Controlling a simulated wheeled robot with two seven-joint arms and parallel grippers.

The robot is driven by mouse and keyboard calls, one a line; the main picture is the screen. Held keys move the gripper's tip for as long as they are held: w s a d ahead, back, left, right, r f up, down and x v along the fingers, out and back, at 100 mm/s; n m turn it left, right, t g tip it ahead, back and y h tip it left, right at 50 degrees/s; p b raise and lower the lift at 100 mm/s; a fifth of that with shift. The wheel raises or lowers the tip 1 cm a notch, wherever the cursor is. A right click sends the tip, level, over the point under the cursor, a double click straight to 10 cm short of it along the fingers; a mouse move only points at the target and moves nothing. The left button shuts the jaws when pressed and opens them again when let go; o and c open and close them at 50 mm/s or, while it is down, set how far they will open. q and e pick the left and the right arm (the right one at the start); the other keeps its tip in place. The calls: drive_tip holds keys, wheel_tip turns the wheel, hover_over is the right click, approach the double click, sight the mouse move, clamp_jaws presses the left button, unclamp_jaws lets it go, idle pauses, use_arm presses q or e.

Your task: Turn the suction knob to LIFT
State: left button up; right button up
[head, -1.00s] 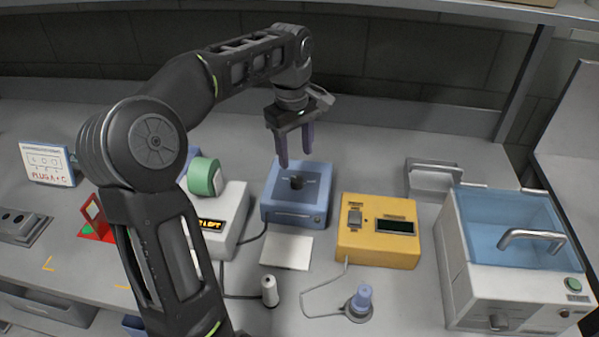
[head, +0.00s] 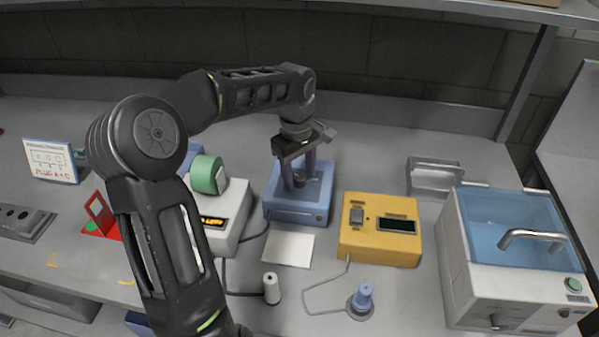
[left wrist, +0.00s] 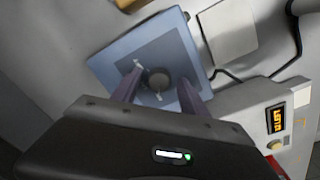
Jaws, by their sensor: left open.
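A blue box (head: 297,212) stands on the bench near the middle, with a dark round knob (head: 299,181) on its top. In the left wrist view the knob (left wrist: 157,79) has white marks beside it on the blue top (left wrist: 110,70). My left gripper (head: 299,184) points down over the box with its fingers apart, one on each side of the knob. In the left wrist view the open fingers (left wrist: 158,92) flank the knob; I cannot tell whether they touch it. The knob's pointer and any lettering are too small to read. My right gripper is not seen.
A yellow box with a display (head: 379,231) stands to the right, and a white device with a green roll (head: 208,174) to the left. A blue-lidded bath (head: 500,290) stands far right.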

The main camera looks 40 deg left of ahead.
use_arm(q)
drive_tip(key=shift+c, duration=0.2)
clamp_jaws()
